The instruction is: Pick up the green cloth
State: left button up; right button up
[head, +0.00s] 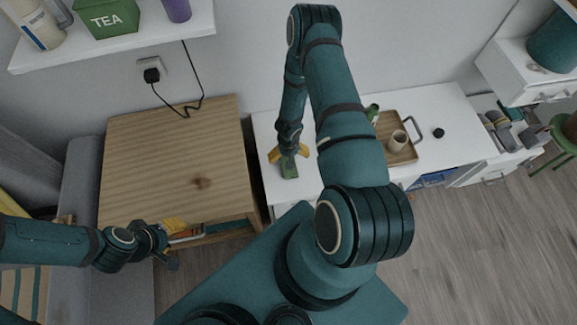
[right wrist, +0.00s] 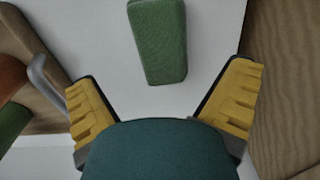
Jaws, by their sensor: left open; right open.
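The green cloth (right wrist: 158,42) is a small folded block on the white desk top, ahead of my right gripper in the right wrist view. In the head view the cloth (head: 289,168) lies on the desk's left part, under my right gripper (head: 288,153). The right gripper (right wrist: 160,98) is open, its yellow fingers spread wider than the cloth, with nothing between them. My left gripper (head: 180,243) is open at the front edge of the wooden table, away from the cloth. My right arm hides part of the desk.
The wooden table (head: 165,150) is at left. A wall shelf (head: 150,38) holds a green tea box (head: 106,17). A black cord hangs above the table.

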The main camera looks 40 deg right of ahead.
jog(key=f+b, duration=0.1)
jog(key=f, duration=0.1)
jog(key=f+b, duration=0.1)
jog(key=f, duration=0.2)
jog(key=shift+s+a+f, duration=0.15)
jog(key=shift+a+f, duration=0.05)
jog(key=shift+f, duration=0.15)
jog(key=c, duration=1.2)
